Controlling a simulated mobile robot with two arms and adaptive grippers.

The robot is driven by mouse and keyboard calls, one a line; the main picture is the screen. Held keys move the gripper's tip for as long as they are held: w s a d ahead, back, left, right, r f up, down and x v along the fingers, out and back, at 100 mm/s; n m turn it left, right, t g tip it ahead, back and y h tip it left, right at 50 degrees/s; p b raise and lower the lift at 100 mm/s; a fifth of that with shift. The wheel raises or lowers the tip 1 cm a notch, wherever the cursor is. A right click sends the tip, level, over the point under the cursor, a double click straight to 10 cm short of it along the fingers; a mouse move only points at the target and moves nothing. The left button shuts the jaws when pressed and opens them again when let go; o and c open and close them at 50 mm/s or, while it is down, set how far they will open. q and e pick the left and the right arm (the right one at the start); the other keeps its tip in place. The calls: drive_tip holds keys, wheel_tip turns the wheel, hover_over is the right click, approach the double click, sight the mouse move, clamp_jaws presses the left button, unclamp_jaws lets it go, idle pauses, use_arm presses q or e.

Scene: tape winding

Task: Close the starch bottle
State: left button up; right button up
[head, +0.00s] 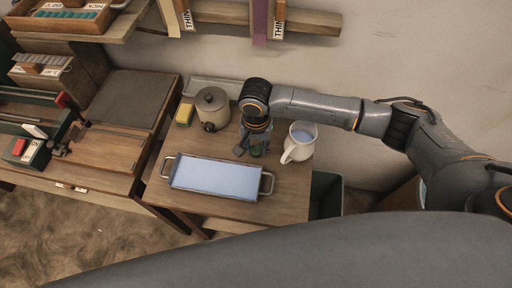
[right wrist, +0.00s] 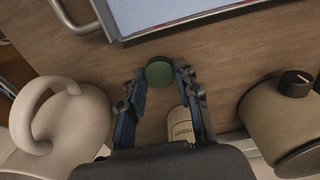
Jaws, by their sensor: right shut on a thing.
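My right gripper (head: 255,150) points down at the back of the small wooden table, between the pot and the white jug. In the right wrist view its two fingers (right wrist: 160,77) are closed on a round green cap (right wrist: 159,71). A little green also shows under the gripper in the head view. A pale bottle with a printed label (right wrist: 181,124) shows between the fingers, nearer the palm in the picture and apart from the cap. The label is too small to read surely. My gripper hides the bottle in the head view. My left gripper is not in view.
A tray with a pale blue surface and handles (head: 216,179) lies in front of the gripper. A lidded pot (head: 212,108) and a yellow sponge (head: 184,114) stand left, a white jug (head: 300,141) right. A dark bin (head: 327,194) stands beside the table. The wall is close behind.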

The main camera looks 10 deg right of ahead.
drive_tip(key=shift+r, duration=0.45)
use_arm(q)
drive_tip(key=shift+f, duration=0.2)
use_arm(e)
drive_tip(key=s+r, duration=1.1)
drive_tip(key=s, duration=0.3)
drive_tip(key=shift+a+r, duration=0.25)
drive_tip(key=shift+a, duration=0.1)
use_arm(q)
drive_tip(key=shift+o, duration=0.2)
